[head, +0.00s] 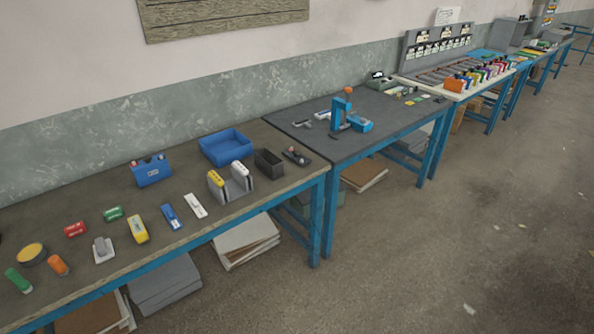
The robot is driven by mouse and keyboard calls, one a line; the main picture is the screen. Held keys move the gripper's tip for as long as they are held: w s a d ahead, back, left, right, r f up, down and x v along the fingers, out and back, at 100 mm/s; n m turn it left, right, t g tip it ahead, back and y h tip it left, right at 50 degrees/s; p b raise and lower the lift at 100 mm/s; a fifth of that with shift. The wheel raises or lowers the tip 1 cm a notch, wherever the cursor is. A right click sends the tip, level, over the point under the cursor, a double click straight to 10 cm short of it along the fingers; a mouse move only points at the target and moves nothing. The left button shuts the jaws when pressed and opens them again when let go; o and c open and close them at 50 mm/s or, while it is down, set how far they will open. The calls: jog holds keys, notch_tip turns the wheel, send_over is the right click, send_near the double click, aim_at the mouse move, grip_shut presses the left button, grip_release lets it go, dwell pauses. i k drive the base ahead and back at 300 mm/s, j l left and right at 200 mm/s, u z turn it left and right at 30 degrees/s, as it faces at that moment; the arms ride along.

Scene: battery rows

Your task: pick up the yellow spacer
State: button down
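Several yellow things show on the near workbench, and I cannot tell for certain which is the spacer. A yellow block (137,229) with a pale label lies by itself near the front middle of the bench. Another yellow piece (215,182) stands upright at the left of a grey holder (240,188), with a white piece (240,170) at its right. A round yellow-topped disc (31,251) with a dark rim sits at the far left. My gripper is not in view.
The near bench (75,205) also holds a blue tray (226,146), a blue box (152,171), a black bin (269,163) and green, red, orange, blue and white pieces. More blue-legged benches run to the right. The floor (430,250) in front is mostly clear.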

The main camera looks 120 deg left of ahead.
aim_at(213, 176)
jog(key=u, duration=4.35)
jog(key=i+j+u, duration=0.15)
jog(key=i, duration=2.35)
jog(key=k+l, duration=0.05)
